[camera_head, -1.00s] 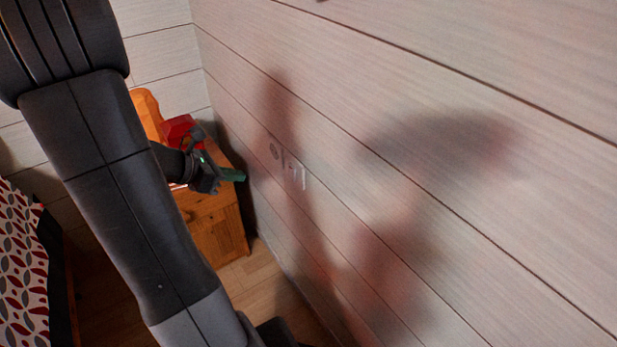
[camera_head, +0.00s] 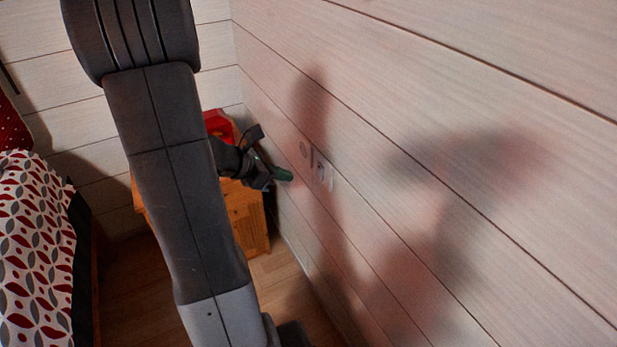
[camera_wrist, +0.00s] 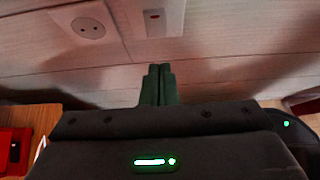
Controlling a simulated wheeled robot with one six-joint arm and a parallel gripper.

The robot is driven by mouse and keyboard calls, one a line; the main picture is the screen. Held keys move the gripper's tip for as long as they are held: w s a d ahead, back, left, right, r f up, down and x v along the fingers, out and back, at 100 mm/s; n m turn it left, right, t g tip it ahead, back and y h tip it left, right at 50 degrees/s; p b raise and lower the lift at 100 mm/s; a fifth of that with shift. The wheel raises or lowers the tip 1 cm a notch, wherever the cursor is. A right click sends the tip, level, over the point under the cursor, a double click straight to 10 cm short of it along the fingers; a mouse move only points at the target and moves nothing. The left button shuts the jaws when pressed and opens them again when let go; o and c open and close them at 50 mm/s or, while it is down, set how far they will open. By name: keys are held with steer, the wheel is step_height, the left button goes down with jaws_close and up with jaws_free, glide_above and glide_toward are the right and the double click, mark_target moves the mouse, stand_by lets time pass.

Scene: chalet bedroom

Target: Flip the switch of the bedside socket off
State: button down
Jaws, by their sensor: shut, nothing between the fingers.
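The bedside socket (camera_head: 304,149) is a pale round outlet on the plank wall, with a pale switch plate (camera_head: 323,170) to its right. In the wrist view the round two-hole socket (camera_wrist: 88,28) is at the upper left. The switch (camera_wrist: 153,16), a pale plate with a small red mark, is at the top centre. My gripper (camera_head: 288,175) has green fingers and is close to the wall, just left of and slightly below the switch. In the wrist view its fingertips (camera_wrist: 159,70) are together and empty, below the switch plate. I cannot tell whether they touch the wall.
A wooden nightstand (camera_head: 250,215) with a red object (camera_head: 217,124) on top stands behind my gripper. A bed with a red and grey leaf-patterned cover (camera_head: 35,250) is at the left. Bare floor (camera_head: 125,285) lies between them.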

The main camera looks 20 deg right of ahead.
mark_target(319, 175)
steer(key=shift+d+r+b+x, duration=0.15)
steer(key=shift+r+b+x, duration=0.1)
steer(key=shift+x, duration=1)
steer(key=shift+d+r+b+x, duration=0.2)
steer(key=shift+r+b+x, duration=0.1)
steer(key=shift+x, duration=1)
steer(key=shift+d+r+b+x, duration=0.15)
steer(key=shift+r+b+x, duration=0.1)
steer(key=shift+x, duration=1)
steer(key=shift+f, duration=0.1)
steer(key=h+b, duration=0.1)
steer(key=b, duration=0.2)
steer(key=shift+d+f, duration=0.2)
steer(key=shift+f, duration=0.2)
steer(key=shift+r, duration=0.4)
steer(key=shift+w, duration=0.1)
